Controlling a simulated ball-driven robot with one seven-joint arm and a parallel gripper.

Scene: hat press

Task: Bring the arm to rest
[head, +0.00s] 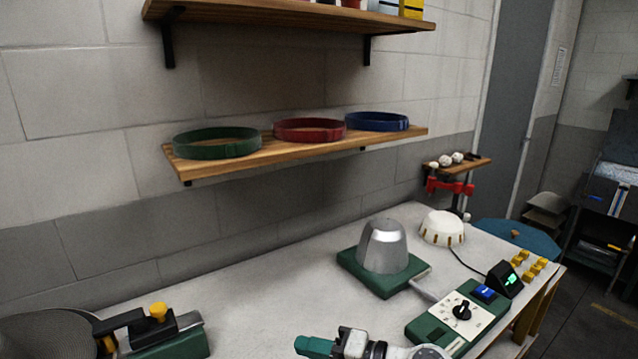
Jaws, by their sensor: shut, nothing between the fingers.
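My gripper (312,346) shows at the bottom edge of the head view, its green fingertips pointing left. It is shut and empty, over the front part of the pale workbench (255,305). The lower part of the gripper and most of my arm are cut off by the frame. The gripper is apart from the metal hat form (388,247) on its green base, which stands behind it to the right.
A green control box (440,330) with a black dial lies right of my gripper. A green device with a black handle (125,320) stands at the left. A shelf (265,155) with green, red and blue bands hangs above. The bench between is clear.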

